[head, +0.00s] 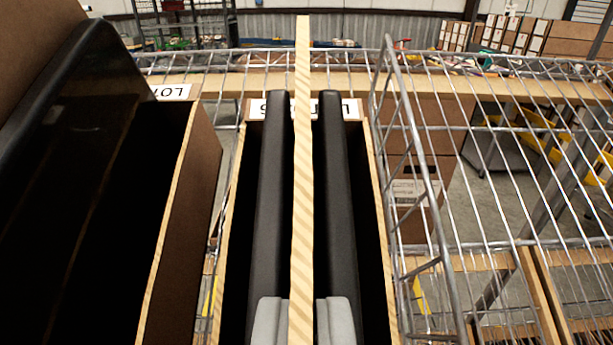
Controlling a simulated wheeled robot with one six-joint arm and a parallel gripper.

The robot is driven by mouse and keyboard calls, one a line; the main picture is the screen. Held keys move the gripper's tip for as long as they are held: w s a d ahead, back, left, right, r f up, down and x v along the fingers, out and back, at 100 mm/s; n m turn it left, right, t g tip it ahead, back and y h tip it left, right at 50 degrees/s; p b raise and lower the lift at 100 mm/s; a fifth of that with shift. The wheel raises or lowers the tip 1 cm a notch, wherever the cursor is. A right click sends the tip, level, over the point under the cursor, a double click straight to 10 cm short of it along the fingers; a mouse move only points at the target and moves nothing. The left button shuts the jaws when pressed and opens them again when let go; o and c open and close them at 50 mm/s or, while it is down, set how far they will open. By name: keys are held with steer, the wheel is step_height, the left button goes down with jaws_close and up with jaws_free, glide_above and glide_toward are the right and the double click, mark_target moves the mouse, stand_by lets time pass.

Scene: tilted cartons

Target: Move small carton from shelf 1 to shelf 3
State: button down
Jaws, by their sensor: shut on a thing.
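A narrow open carton (378,215) is in the lower middle of the head view, with brown walls, a dark inside and an upside-down white label at its far end. A pale cardboard panel (303,50), seen edge-on, runs along the middle of this carton and rises above its far end. My gripper (303,130) is shut on this panel, with one black finger on each side. The fingers hide parts of the carton's inside and label. Where the panel joins the carton is hidden, and I cannot tell whether the carton is lifted.
A larger brown carton (190,200) with a dark inside stands close on the left. A wire divider (415,170) rises close on the right. Beyond it are bare wire shelf (500,190) bars. A wooden strip (240,82) crosses behind; more boxes (520,38) stand at far right.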

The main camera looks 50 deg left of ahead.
steer(key=shift+f, duration=0.7)
steer(key=shift+s+d, duration=0.1)
